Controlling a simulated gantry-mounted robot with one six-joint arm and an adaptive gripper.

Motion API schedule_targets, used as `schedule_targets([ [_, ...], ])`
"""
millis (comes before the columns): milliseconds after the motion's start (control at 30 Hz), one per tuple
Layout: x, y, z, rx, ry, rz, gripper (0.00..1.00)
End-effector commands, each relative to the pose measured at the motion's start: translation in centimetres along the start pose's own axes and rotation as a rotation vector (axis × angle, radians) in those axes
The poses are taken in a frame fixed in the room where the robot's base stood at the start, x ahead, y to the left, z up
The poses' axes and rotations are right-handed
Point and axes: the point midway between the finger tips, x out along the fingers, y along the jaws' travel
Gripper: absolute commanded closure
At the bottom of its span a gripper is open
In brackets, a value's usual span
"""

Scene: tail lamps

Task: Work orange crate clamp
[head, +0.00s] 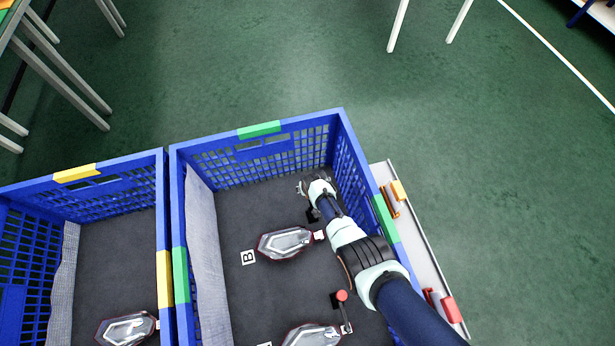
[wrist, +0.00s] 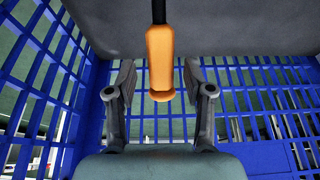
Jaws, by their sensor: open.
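The orange clamp handle (wrist: 160,58) hangs on a dark rod in the middle of the wrist view. My gripper (wrist: 158,82) is open, with one finger on each side of the handle and a visible gap on both sides. In the head view my gripper (head: 312,187) is inside the blue crate (head: 262,139), near its far right corner. The orange handle is hidden there by my gripper and arm. A small black clamp part (head: 312,215) shows just below the gripper.
A tail lamp (head: 286,243) lies by the "B" label (head: 248,257); another (head: 313,336) lies nearer. A red-knobbed clamp (head: 342,296) stands beside my arm. A second blue crate (head: 110,166) adjoins on the left. A ledge (head: 415,245) with orange and red parts runs outside the right wall.

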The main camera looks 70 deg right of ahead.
Motion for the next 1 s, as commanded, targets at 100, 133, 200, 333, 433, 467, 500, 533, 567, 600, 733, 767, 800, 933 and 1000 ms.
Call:
schedule_targets([
  [100,0.25,0.01,0.01,0.000,0.000,0.000,0.48],
  [133,0.21,0.00,-0.01,0.000,0.000,0.000,0.48],
  [200,0.15,0.00,-0.02,0.000,0.000,0.000,0.48],
  [333,0.15,0.00,-0.02,0.000,0.000,0.000,0.58],
  [433,0.15,-0.01,-0.02,0.000,0.000,0.000,0.75],
  [467,0.15,0.00,-0.01,0.000,0.000,0.000,0.80],
  [500,0.15,-0.01,-0.01,0.000,0.000,0.000,0.86],
  [533,0.15,-0.01,-0.02,0.000,0.000,0.000,0.91],
  [567,0.15,-0.01,-0.01,0.000,0.000,0.000,0.96],
  [600,0.15,-0.01,-0.01,0.000,0.000,0.000,1.00],
  [733,0.15,-0.01,-0.01,0.000,0.000,0.000,1.00],
  [767,0.15,-0.01,-0.01,0.000,0.000,0.000,1.00],
  [800,0.15,-0.01,-0.01,0.000,0.000,0.000,1.00],
  [933,0.02,0.13,0.07,0.000,0.003,0.000,1.00],
  [1000,-0.19,0.44,0.26,0.001,0.012,-0.001,1.00],
])
